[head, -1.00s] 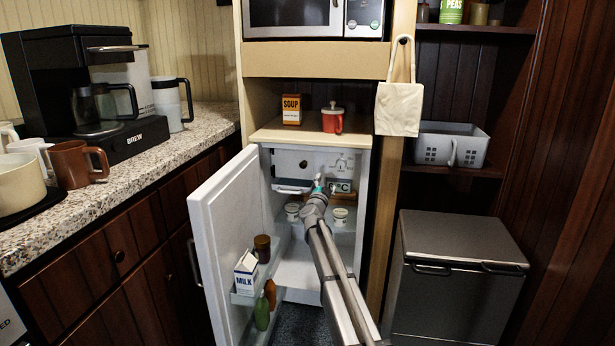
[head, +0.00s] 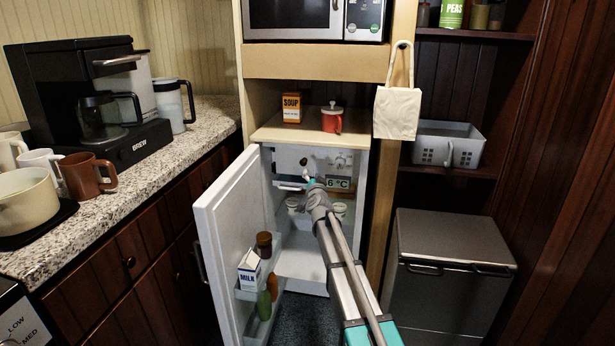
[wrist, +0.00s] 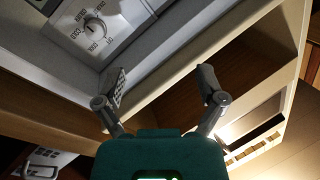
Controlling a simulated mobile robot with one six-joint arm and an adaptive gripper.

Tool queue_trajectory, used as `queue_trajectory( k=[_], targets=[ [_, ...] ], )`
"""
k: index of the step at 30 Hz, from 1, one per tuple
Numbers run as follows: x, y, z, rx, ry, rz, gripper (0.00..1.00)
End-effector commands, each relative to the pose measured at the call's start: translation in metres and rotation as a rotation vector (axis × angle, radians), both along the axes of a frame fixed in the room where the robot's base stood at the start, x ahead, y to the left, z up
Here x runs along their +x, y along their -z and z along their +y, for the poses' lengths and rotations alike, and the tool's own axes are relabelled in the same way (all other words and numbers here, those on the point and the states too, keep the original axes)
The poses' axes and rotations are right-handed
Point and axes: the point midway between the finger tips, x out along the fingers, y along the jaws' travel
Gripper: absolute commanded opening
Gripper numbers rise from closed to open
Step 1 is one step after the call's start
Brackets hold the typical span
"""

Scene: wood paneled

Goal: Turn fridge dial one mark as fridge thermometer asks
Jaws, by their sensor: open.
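The small fridge (head: 287,158) stands open with its white door (head: 233,232) swung to the left. Its dial (head: 343,160) is on the upper back panel. In the wrist view the dial (wrist: 95,28) is a round knob among printed words such as OFF, COOL and COLD; its exact setting is hard to read. The thermometer display (head: 339,184) shows 6 °C, partly hidden on its left by my arm. My gripper (head: 311,181) is at the fridge opening, below and left of the dial. In the wrist view my gripper (wrist: 163,78) is open and empty, apart from the dial.
A milk carton (head: 249,269) and bottles stand in the door shelf. A grey bin (head: 450,260) is at right.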

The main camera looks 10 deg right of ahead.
Motion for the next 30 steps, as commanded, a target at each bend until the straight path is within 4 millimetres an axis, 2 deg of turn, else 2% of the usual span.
queue_trajectory(
  k=[1, 9, 24, 30],
  targets=[
    [-0.006, -0.007, 0.002, -0.008, -0.015, 0.013, 0.89],
    [-0.025, -0.015, 0.013, -0.051, -0.093, 0.091, 0.89],
    [-0.066, -0.025, 0.028, -0.124, -0.219, 0.246, 0.89],
    [-0.076, -0.025, 0.030, -0.142, -0.247, 0.288, 0.89]
  ],
)
